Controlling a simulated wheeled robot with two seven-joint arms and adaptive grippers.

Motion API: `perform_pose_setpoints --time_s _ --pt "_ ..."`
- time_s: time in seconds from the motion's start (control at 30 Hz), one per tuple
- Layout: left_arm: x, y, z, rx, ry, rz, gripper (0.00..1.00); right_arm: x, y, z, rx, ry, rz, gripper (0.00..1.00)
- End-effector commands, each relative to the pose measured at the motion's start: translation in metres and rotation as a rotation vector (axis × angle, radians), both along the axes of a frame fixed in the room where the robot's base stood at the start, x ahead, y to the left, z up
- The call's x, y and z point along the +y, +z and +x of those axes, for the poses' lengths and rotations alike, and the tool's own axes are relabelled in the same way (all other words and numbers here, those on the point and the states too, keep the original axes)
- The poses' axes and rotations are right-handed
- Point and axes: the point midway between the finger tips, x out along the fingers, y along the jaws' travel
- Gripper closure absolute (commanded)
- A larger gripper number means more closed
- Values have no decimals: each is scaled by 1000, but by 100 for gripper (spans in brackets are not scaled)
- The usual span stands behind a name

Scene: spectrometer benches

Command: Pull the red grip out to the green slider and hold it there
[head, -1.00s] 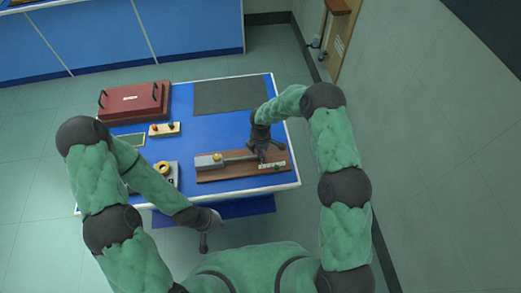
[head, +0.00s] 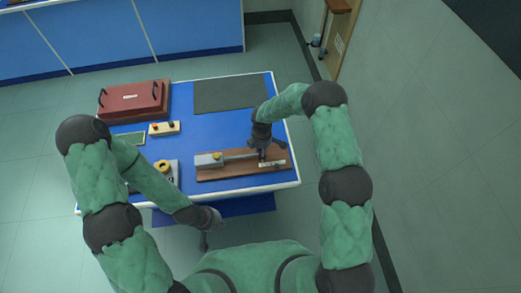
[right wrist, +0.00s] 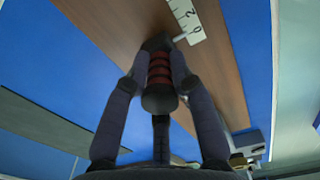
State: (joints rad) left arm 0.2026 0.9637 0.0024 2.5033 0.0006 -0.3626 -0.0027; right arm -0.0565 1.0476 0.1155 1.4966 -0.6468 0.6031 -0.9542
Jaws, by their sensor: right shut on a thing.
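The pull device, a grey body (head: 208,160) with a rod, lies on a brown wooden board (head: 207,177) near the table's front right. My right gripper (right wrist: 160,62) is shut on the red grip (right wrist: 158,76), which shows red and dark bands between the fingers in the right wrist view. In the head view my right gripper (head: 266,149) hides the grip at the rod's right end. A white scale (right wrist: 187,20) with numbers lies beside it on the board. I cannot make out the green slider. My left gripper (head: 205,240) hangs low before the table; its jaws are unclear.
On the blue table (head: 215,128) stand a dark red case (head: 133,99), a small block with knobs (head: 164,129) and a device with a yellow ring (head: 163,168). A dark mat (head: 230,94) lies empty at the back. A wall is on the right.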

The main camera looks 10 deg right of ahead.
Motion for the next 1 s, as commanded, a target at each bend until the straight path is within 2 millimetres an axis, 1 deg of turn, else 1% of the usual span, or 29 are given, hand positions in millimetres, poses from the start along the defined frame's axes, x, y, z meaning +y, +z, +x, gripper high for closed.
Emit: perform_pose_setpoints --time_s 1.0 --pt "0 -3 0 0 0 0 100 -36 0 1 -1 -1 -1 100"
